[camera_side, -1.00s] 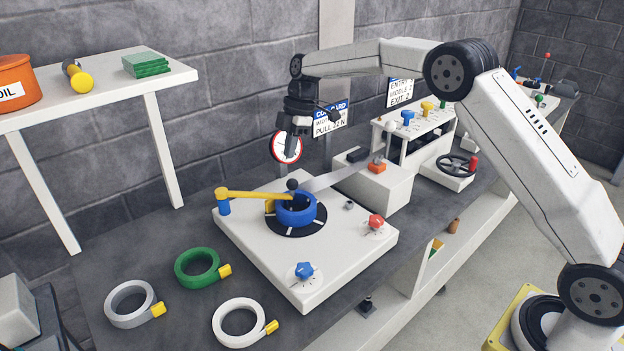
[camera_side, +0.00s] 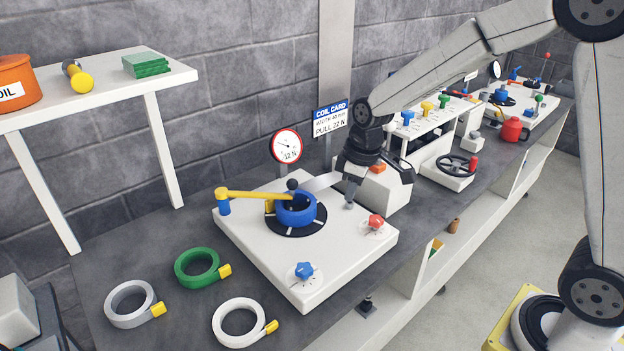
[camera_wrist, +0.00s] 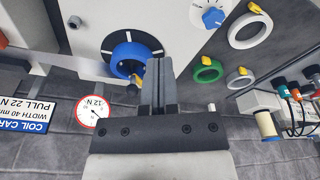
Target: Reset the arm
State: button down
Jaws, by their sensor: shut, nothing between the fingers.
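A yellow arm (camera_side: 252,195) reaches from a blue post at the plate's left to the coil. The coil (camera_wrist: 130,57) also shows in the wrist view. A grey strip (camera_side: 320,182) runs from the coil toward a white block partly hidden by my gripper.
A red knob (camera_side: 376,222) and a blue knob (camera_side: 304,271) stand on the plate. A round gauge (camera_side: 286,146) and coil card (camera_side: 330,118) stand behind it. Green (camera_side: 197,268), grey (camera_side: 130,303) and white (camera_side: 240,322) rings lie at front left. A handwheel (camera_side: 457,165) is at right.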

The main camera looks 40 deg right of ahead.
jog(key=s+f+m+t, duration=0.1)
jog(key=s+f+m, duration=0.2)
jog(key=s, duration=1)
jog(key=shift+s+d+f+m+h, duration=0.25)
jog(key=shift+s+m+h, duration=0.15)
jog(key=shift+m, duration=0.8)
